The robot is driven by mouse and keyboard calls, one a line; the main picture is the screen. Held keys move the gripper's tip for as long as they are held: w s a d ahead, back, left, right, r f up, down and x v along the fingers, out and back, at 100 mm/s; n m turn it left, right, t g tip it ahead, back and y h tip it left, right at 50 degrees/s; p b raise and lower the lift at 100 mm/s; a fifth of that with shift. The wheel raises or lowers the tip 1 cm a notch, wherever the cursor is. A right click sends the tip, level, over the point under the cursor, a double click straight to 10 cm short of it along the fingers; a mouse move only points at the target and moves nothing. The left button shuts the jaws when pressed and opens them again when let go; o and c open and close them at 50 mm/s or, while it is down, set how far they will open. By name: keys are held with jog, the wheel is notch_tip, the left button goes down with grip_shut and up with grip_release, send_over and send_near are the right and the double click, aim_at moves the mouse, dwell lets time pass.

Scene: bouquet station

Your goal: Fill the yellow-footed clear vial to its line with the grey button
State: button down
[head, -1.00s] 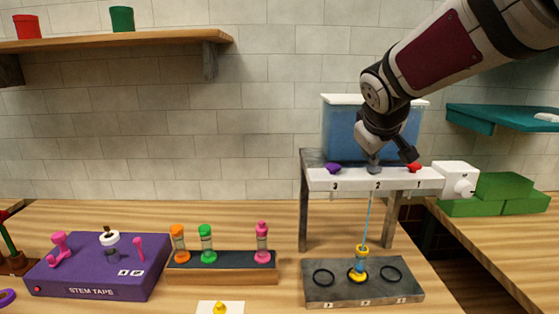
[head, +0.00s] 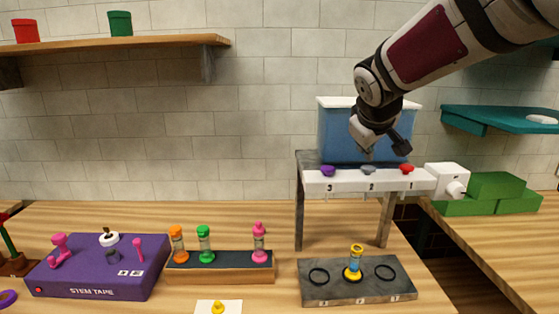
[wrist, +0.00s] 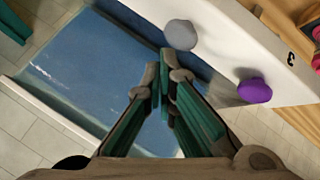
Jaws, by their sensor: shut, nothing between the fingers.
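The yellow-footed clear vial (head: 355,262) stands upright at the middle ring of the grey base plate (head: 340,291), under the dispenser, with blue liquid in it. The exact level against its line is too small to read. The grey button (head: 368,169) is on the white dispenser bar at number 2, and it also shows in the wrist view (wrist: 181,34). My gripper (head: 368,154) is shut and empty just above the grey button, apart from it. In the wrist view my gripper's fingers (wrist: 168,72) are together. No stream runs from the spout.
The purple button (head: 327,171) and red button (head: 406,169) flank the grey one. The blue tank (head: 345,132) stands behind. A rack (head: 220,274) holds several capped vials left of the dispenser. The purple stem tape box (head: 95,270) is further left.

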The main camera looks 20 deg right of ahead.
aim_at(364, 167)
jog(key=shift+r+p, duration=1.7)
jog(key=shift+r, duration=0.8)
dwell(0.7)
